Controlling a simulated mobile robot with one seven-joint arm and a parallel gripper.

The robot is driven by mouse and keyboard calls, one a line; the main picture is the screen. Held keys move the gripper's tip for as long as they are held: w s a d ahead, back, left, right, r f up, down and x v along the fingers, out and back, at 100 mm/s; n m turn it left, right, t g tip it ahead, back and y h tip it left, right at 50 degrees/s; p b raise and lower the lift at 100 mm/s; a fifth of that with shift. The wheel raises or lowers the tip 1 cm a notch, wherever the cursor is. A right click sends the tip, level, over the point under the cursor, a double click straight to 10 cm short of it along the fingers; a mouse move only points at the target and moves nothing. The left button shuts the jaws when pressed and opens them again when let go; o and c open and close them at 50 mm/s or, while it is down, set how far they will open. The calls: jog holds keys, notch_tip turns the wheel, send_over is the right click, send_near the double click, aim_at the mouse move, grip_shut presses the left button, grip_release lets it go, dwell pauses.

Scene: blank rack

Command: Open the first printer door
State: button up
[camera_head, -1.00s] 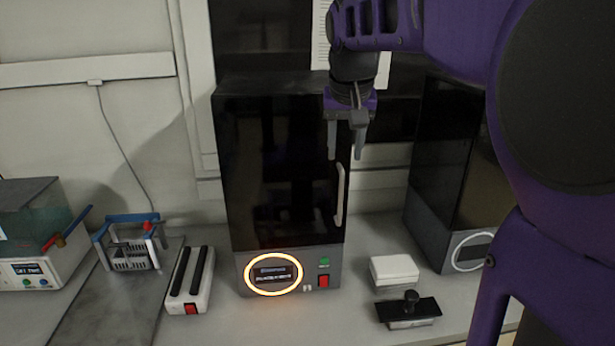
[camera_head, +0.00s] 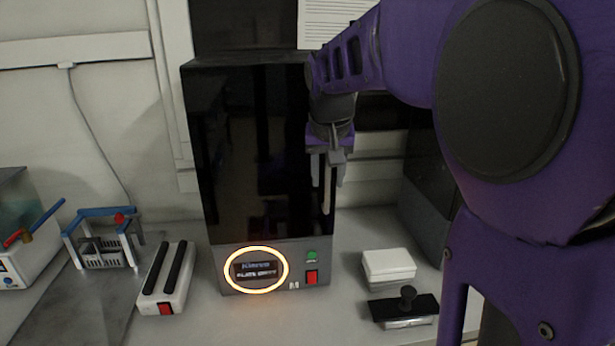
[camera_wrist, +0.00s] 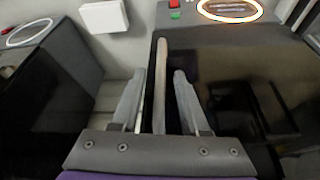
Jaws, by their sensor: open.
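The first printer (camera_head: 262,150) is a tall dark box with a glossy black door and a glowing orange-white ring on its grey base. Its door looks closed. A pale vertical handle (camera_head: 328,192) is at the door's right edge; it also shows in the wrist view as a long light bar (camera_wrist: 161,62). My gripper (camera_head: 328,182) is at the handle, pointing down. In the wrist view, its two open fingers (camera_wrist: 159,76) stand either side of the handle, with visible gaps. Whether either finger touches the handle is unclear.
A second dark printer (camera_head: 428,200) stands to the right, partly hidden by my arm. A white box (camera_head: 388,266) and a black-topped block (camera_head: 403,308) lie right of the first printer. A white device with black bars (camera_head: 165,280) and a blue-handled rack (camera_head: 104,240) stand left.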

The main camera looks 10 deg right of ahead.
grip_shut()
dwell(1.4)
